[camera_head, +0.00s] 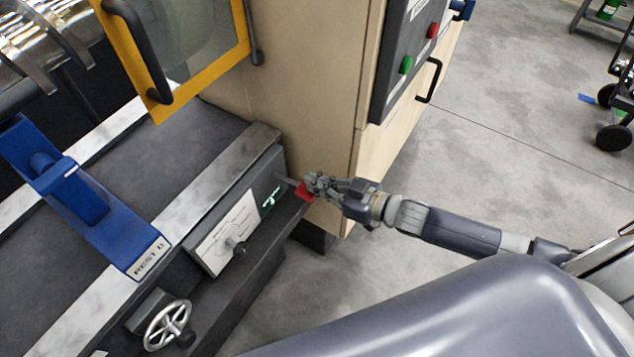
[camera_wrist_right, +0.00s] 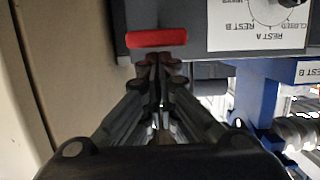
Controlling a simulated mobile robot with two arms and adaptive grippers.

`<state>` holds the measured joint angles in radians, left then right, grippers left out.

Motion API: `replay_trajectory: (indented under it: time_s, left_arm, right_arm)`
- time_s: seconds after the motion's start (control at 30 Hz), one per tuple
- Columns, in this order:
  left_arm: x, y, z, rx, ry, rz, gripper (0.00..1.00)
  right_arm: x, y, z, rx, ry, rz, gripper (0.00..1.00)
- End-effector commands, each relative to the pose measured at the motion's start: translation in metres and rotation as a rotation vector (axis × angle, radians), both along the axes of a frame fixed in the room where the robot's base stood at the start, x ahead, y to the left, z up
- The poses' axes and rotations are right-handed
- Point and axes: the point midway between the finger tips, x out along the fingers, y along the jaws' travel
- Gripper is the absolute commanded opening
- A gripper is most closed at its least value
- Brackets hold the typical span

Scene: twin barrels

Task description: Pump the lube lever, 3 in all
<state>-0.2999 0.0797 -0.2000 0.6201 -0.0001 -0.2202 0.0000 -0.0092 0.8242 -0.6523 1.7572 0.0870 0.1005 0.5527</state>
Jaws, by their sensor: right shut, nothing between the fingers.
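The lube lever shows as a red grip (camera_head: 303,191) on a short grey stem at the right end of the grey control box (camera_head: 262,183). In the right wrist view the red grip (camera_wrist_right: 156,38) lies level, just beyond my fingertips. My right gripper (camera_head: 314,184) is at the lever, with its fingers shut and nothing between them. It also shows in the right wrist view (camera_wrist_right: 153,62), with its tips close below the red grip; I cannot tell whether they touch it. My left gripper is not in view.
A selector plate with a dark knob (camera_head: 238,247) is on the box, left of the lever. A handwheel (camera_head: 167,325) and a blue rest (camera_head: 88,205) are further left. The beige cabinet (camera_head: 300,90) stands close behind the lever. Open floor (camera_head: 500,130) lies to the right.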

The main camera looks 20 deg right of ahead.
Motion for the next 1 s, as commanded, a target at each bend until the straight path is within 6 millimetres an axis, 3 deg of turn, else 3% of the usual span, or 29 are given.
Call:
replay_trajectory:
  time_s: [0.5,0.7,1.0]
  left_arm:
    - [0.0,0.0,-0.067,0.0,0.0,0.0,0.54]
    - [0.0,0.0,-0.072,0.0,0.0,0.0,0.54]
    - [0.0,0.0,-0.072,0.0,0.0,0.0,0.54]
  right_arm:
    - [-0.008,-0.007,-0.042,0.129,-0.163,-0.002,0.0]
    - [-0.009,-0.008,-0.062,0.13,-0.166,-0.002,0.0]
    - [-0.01,-0.008,-0.066,0.126,-0.159,-0.002,0.0]
